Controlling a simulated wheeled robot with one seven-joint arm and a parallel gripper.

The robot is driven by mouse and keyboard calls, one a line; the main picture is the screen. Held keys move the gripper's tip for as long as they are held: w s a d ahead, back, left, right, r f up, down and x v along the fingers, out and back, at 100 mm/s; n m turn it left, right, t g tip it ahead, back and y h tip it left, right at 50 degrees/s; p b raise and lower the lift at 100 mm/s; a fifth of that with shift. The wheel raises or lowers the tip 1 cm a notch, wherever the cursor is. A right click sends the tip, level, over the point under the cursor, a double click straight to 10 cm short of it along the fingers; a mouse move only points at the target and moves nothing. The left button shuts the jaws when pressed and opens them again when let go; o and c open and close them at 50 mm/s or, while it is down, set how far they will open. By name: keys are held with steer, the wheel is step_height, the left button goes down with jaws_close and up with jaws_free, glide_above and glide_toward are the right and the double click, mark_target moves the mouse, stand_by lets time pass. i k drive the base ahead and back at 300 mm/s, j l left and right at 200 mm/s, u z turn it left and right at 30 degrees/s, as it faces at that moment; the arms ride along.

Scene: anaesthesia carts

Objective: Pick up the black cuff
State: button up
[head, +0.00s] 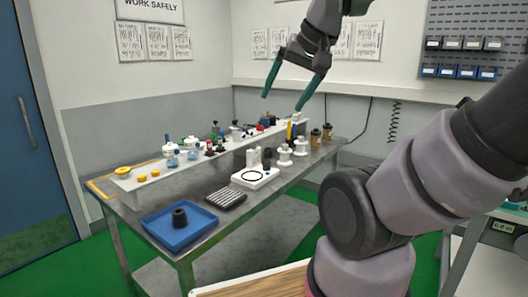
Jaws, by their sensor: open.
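The black item that looks like the cuff (180,217) is a short dark cylinder. It sits in a blue tray (160,236) at the near left corner of the metal table. My gripper (285,96) is high above the back right part of the table, with its two green fingers spread apart and pointing down. It is open and empty, well up and to the right of the black cuff. Nothing covers the cuff in the head view.
The grey table (235,229) has a raised white shelf (180,175) crowded with small bottles and fittings. A ribbed dark block (226,198) and a white device (255,179) stand right of the tray. Several white and brown pieces stand farther right.

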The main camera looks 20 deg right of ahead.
mark_target(267, 153)
steer(key=i+l+u, duration=0.2)
steer(key=i+l, duration=0.2)
steer(key=l, duration=0.2)
steer(key=i+l+u, duration=0.1)
steer(key=l, duration=0.25)
steer(key=i+l+u, duration=0.1)
steer(key=i+l, duration=0.35)
steer(key=l, duration=0.25)
steer(key=i+l+u, duration=0.15)
steer(key=l, duration=0.2)
steer(key=i+l+u, duration=0.1)
steer(key=l, duration=0.25)
steer(key=i+l+u, duration=0.1)
steer(key=l, duration=0.3)
steer(key=i, duration=0.1)
